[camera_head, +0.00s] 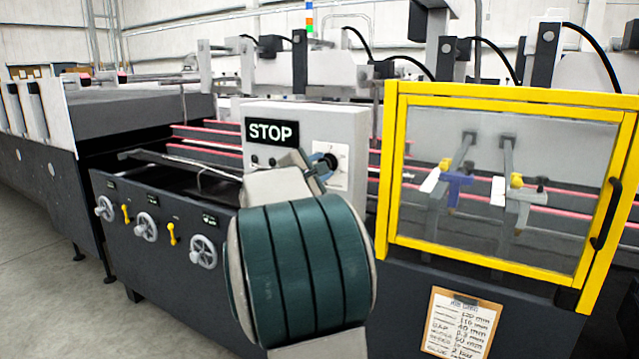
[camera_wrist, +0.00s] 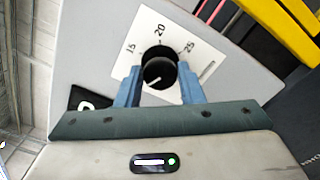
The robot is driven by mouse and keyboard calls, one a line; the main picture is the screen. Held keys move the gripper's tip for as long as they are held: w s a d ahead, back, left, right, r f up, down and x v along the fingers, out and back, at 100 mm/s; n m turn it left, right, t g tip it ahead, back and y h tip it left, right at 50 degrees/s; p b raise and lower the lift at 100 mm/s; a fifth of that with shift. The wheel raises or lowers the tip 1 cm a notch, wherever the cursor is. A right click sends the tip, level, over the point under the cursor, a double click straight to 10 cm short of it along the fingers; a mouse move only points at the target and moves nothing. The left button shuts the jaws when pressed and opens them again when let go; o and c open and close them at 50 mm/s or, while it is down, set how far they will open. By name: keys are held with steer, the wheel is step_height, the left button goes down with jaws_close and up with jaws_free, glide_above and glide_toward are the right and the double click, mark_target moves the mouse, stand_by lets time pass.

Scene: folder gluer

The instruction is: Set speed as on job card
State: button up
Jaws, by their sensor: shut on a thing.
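A black speed knob (camera_wrist: 159,70) sits on a white dial plate (camera_wrist: 150,28) marked 15, 20 and 25 in the wrist view. My gripper (camera_wrist: 158,88) is shut on the knob, with one blue finger on each side. A pale mark on the knob's face lies toward its lower left, away from the numbers. In the head view my gripper (camera_head: 318,166) is at the dial plate (camera_head: 341,163) on the grey control box, and my wrist hides part of the box. The job card (camera_head: 461,325) hangs at the lower right; its small handwriting is only partly legible.
A black STOP sign (camera_head: 271,132) is on the same control box (camera_head: 305,115). A yellow-framed guard door (camera_head: 390,180) stands right of it. A dark panel with several handwheels (camera_head: 146,226) is at the left. Open floor (camera_head: 50,290) lies at far left.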

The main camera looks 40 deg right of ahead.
steer(key=shift+m+b, duration=0.5)
steer(key=o, duration=0.9)
steer(key=shift+o, duration=0.2)
steer(key=v, duration=1.3)
steer(key=shift+s+a, duration=0.15)
steer(key=shift+a, duration=0.2)
